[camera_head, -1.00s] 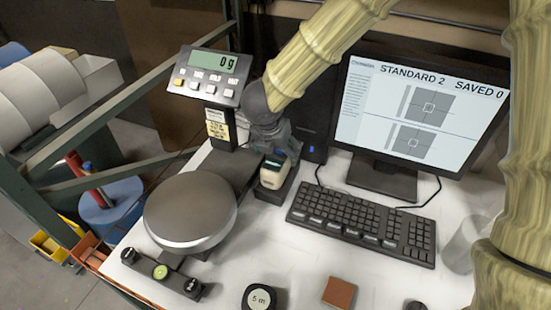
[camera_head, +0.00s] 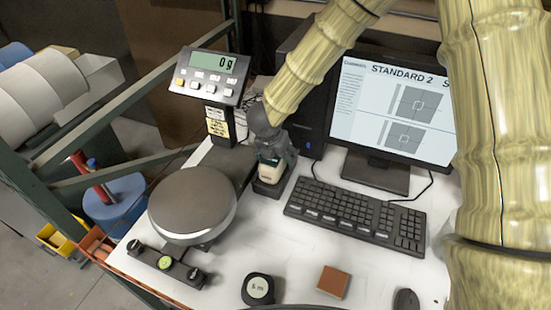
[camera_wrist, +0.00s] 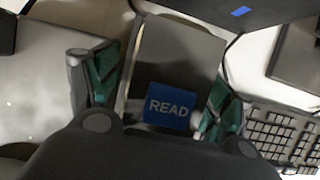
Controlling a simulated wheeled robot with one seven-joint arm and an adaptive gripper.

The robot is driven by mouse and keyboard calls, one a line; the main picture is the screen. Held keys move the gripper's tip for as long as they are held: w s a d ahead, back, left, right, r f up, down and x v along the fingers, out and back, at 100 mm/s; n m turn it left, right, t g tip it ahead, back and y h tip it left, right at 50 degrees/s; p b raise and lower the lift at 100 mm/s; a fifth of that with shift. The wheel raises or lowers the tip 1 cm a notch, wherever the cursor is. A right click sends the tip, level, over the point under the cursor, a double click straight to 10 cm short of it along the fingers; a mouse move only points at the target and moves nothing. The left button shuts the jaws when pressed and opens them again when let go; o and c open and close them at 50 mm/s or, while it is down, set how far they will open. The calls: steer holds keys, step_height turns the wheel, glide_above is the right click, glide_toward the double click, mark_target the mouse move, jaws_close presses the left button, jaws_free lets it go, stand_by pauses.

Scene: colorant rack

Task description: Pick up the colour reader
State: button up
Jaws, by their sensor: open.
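The colour reader (camera_head: 275,180) is a small cream device standing in a dark cradle (camera_head: 268,193) between the scale and the keyboard. My gripper (camera_head: 276,158) is over its top and hides its upper part in the head view. In the wrist view the reader (camera_wrist: 172,55) has a dark glossy face and a blue button marked READ. The green-padded fingers of my gripper (camera_wrist: 155,88) are open, one on each side of the reader. I cannot tell whether either pad touches it.
The scale's round pan (camera_head: 192,203) and its display (camera_head: 210,76), reading 0 g, are to the left. The keyboard (camera_head: 355,213) and monitor (camera_head: 390,105) are to the right. A tape measure (camera_head: 258,289), brown block (camera_head: 333,281) and mouse (camera_head: 406,300) lie in front. White table is clear between them.

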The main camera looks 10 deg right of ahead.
steer(key=shift+s+r, duration=0.25)
steer(key=shift+c, duration=0.6)
steer(key=shift+s, duration=0.1)
steer(key=c, duration=1.5)
